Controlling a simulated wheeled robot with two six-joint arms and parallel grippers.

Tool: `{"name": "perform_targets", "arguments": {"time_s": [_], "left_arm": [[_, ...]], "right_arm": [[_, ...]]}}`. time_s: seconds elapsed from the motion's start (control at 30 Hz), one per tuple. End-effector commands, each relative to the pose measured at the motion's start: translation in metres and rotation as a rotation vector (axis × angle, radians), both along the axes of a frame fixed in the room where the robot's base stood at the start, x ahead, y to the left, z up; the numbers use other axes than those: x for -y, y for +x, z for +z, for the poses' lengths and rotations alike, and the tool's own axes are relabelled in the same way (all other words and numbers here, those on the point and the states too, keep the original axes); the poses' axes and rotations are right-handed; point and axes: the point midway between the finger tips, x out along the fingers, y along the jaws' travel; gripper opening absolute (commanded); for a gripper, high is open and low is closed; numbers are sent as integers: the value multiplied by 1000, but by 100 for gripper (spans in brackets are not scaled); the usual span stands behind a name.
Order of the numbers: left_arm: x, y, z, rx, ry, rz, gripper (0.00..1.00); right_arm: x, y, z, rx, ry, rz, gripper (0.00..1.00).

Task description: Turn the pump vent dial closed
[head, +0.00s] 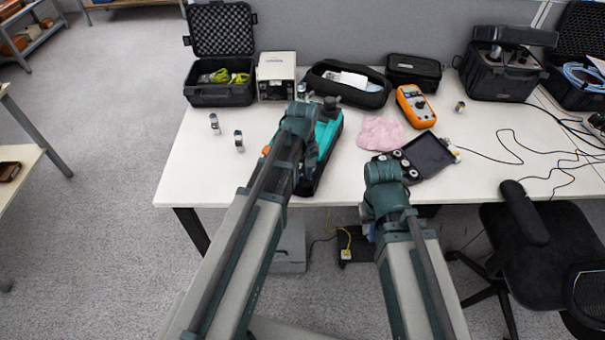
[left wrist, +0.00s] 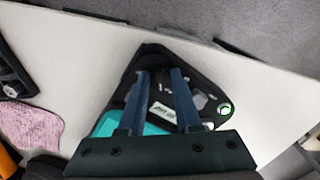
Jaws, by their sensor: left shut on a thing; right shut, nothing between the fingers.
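The pump (head: 327,140) is a teal and black case near the front of the white table, partly hidden behind my left arm. The left wrist view shows its teal body (left wrist: 112,124) and a dark end panel with a white label (left wrist: 162,112). My left gripper (left wrist: 160,75) is over this panel, its fingers straddling a small dark part that I take for the vent dial (left wrist: 160,78); its marking is not readable. In the head view my left gripper (head: 302,106) is above the pump. My right gripper (head: 384,172) is shut and empty at the front edge, its fingers mostly hidden by the wrist.
A pink cloth (head: 382,132), an orange multimeter (head: 415,106) and an open black case (head: 430,155) lie right of the pump. Small metal cylinders (head: 239,142) stand left. Cables (head: 515,145) cross the right side. The table's left front is clear.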

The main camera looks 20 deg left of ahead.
Motion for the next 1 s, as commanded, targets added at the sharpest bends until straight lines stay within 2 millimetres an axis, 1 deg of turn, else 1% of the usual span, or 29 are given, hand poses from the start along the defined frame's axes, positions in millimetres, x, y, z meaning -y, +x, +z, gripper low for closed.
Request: {"name": "perform_targets", "arguments": {"time_s": [0.33,0.77,0.8,0.93,0.97,1.0], "left_arm": [[0,0,0,-1,-1,85,0],[0,0,0,0,0,92,0],[0,0,0,0,0,92,36],[0,0,0,0,0,91,59],[0,0,0,0,0,91,62],[0,0,0,0,0,91,62]], "right_arm": [[0,0,0,0,0,0,0],[0,0,0,0,0,0,0],[0,0,0,0,0,0,0],[0,0,0,0,0,0,0],[0,0,0,0,0,0,0],[0,0,0,0,0,0,0]]}}
